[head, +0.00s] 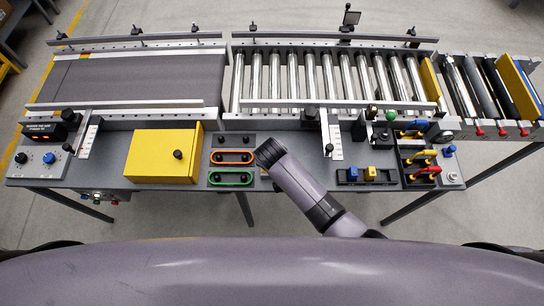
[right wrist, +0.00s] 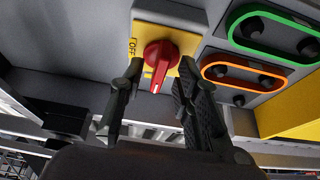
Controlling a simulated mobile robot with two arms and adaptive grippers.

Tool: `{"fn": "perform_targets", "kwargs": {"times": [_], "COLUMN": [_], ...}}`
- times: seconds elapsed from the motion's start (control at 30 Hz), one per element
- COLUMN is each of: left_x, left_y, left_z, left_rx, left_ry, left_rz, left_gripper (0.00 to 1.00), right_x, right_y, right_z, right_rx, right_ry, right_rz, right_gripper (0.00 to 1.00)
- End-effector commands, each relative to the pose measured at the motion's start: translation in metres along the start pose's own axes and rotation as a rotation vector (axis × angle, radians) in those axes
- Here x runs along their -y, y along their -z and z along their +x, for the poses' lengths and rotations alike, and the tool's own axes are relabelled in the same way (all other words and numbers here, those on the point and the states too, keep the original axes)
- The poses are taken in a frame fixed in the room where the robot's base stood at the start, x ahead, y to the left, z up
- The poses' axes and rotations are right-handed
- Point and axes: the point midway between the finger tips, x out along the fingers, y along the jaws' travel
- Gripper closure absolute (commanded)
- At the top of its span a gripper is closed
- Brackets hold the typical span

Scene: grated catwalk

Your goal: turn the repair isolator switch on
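The repair isolator switch shows in the right wrist view as a red rotary knob (right wrist: 160,57) on a yellow plate (right wrist: 184,40). Its white pointer mark faces down in that picture. An OFF label is on the plate left of the knob; another marking beside the knob is too small to read. My right gripper (right wrist: 160,72) is open, with one finger on each side of the knob; I cannot tell whether either touches it. In the head view my right gripper (head: 268,152) covers most of the switch. My left gripper is not in view.
Beside the switch are an orange-ringed panel (head: 233,157), a green-ringed panel (head: 231,178) and a yellow box (head: 163,153). A belt (head: 140,80) and rollers (head: 310,78) lie behind.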

Motion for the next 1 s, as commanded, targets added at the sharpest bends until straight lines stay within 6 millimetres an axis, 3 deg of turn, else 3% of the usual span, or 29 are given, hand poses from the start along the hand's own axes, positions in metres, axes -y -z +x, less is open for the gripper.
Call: {"fn": "perform_targets", "kwargs": {"times": [0.6, 1.0], "left_x": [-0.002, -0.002], "left_y": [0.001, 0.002], "left_z": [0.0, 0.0], "left_rx": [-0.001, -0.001], "left_ry": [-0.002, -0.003], "left_rz": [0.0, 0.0], "left_gripper": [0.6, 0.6], "right_x": [0.0, 0.0], "right_y": [0.0, 0.0], "right_z": [-0.103, -0.112], "right_rx": [-0.001, 0.0], "right_ry": [0.002, 0.0], "right_rz": [0.002, 0.001], "right_gripper": [0.7, 0.7]}}
